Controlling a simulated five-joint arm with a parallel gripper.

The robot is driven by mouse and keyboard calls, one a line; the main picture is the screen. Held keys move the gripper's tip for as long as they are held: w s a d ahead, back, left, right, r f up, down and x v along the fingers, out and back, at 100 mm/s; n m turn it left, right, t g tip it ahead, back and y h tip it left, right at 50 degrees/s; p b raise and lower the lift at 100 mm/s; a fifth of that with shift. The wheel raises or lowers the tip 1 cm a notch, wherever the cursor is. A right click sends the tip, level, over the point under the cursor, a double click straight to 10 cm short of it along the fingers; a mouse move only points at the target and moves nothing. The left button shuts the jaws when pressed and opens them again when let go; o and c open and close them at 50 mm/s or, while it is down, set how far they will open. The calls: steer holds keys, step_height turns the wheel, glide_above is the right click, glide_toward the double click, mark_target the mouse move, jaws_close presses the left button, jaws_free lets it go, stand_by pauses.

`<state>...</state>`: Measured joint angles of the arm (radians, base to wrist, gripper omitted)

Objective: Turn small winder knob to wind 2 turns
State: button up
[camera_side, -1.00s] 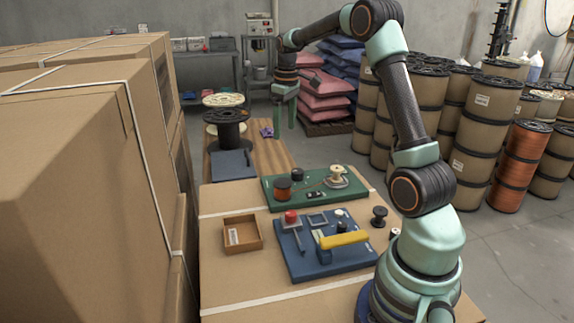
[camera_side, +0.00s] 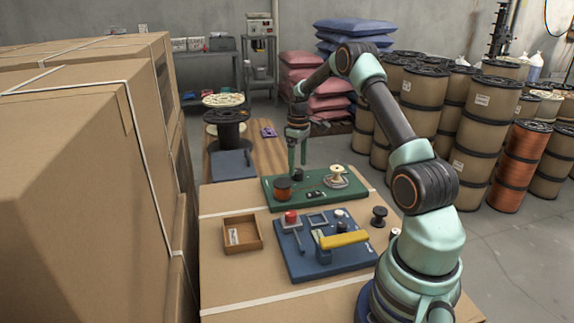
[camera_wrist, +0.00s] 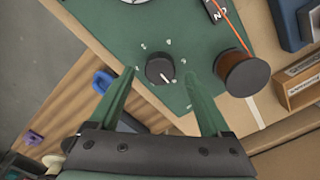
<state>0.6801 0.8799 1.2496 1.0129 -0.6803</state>
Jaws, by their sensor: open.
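The winder knob is a small black knob (camera_wrist: 160,69) with a white pointer line on a green board (camera_wrist: 118,50). In the side view the knob (camera_side: 298,174) stands near the board's far edge, between a copper spool (camera_side: 283,189) and a pale spool (camera_side: 338,176). My gripper (camera_side: 298,162) is above and just behind the knob in the side view, fingers pointing down. In the wrist view my gripper (camera_wrist: 162,80) is open and empty, its two green fingers on either side of the knob's lower part. Whether they reach knob height cannot be told.
The copper spool (camera_wrist: 242,74) stands close to the right finger in the wrist view. A blue board with a yellow handle (camera_side: 343,240) and a wooden tray (camera_side: 242,234) lie nearer. A small black spool (camera_side: 379,216) stands at the right. Stacked cardboard boxes (camera_side: 75,180) fill the left.

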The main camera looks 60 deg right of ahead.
steer(key=shift+f, duration=1.2)
jaws_close()
